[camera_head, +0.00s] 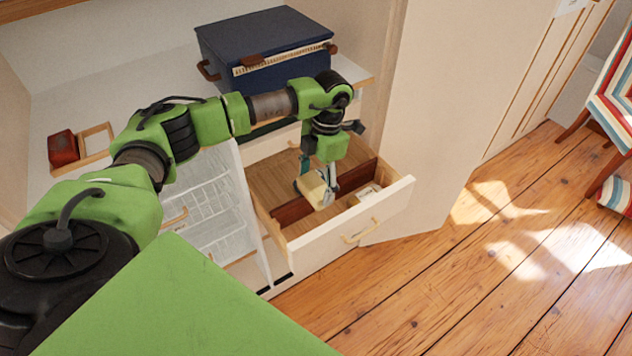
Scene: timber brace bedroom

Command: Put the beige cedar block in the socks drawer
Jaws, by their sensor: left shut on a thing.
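The beige cedar block (312,189) is between the fingers of my left gripper (317,183), which is shut on it. The gripper points down over the open drawer (385,212). The drawer has a wooden bottom, a pale front with a brass handle and a reddish-brown divider (292,212) running across it. The block appears over or near the divider; I cannot tell its exact height or whether it touches anything. A small pale item (366,191) lies in the right part of the drawer, partly hidden. No label shows on the drawer. My right gripper is not in view.
A navy box (265,40) with brown handles stands on the white top above the drawer. A red block (63,147) and a small wooden frame (97,142) are at the left. White wire baskets (210,205) are left of the drawer. Open wooden floor lies to the right.

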